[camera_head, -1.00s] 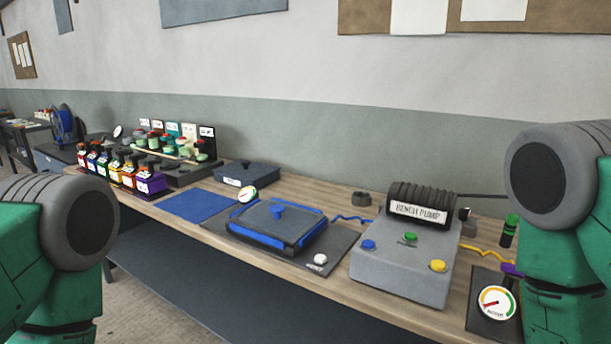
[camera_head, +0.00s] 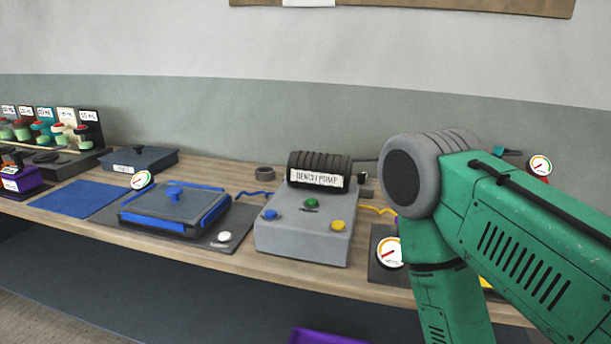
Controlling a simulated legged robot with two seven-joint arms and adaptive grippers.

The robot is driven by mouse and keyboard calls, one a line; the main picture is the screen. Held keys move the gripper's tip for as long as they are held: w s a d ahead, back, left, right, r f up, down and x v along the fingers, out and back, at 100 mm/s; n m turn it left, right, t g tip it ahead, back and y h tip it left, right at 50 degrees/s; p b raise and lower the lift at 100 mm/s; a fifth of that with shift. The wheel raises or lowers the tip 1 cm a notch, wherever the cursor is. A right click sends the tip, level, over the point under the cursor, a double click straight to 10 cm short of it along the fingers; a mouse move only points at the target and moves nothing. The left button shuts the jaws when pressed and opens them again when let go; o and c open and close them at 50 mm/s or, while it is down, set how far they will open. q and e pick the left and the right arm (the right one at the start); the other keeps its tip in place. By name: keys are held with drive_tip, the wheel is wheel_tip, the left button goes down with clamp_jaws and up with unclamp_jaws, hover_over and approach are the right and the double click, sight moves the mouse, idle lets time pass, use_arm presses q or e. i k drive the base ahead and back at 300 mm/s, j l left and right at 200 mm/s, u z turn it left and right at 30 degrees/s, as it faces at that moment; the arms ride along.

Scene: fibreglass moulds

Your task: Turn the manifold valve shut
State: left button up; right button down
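A dark base plate (camera_head: 379,272) with a round white dial gauge (camera_head: 390,252) stands at the right of the bench. My green right arm covers most of what is beside it, and a bit of yellow shows past the arm. I cannot make out the manifold valve for certain; it may be hidden behind this arm. Further right, a second dial gauge (camera_head: 540,166) on a red part and a small teal piece (camera_head: 507,152) show above the arm. Neither of my grippers is in view.
A grey bench pump (camera_head: 300,235) with blue, green and yellow buttons stands mid-bench. Left of it are a lidded mould (camera_head: 173,208) with blue edges, a blue mat (camera_head: 79,198) and several bottles. A purple edge (camera_head: 325,337) shows low in front.

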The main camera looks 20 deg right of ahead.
sight(361, 177)
drive_tip(key=i+l, duration=0.1)
drive_tip(key=l, duration=1.6)
drive_tip(key=k+z, duration=0.15)
drive_tip(key=z, duration=0.15)
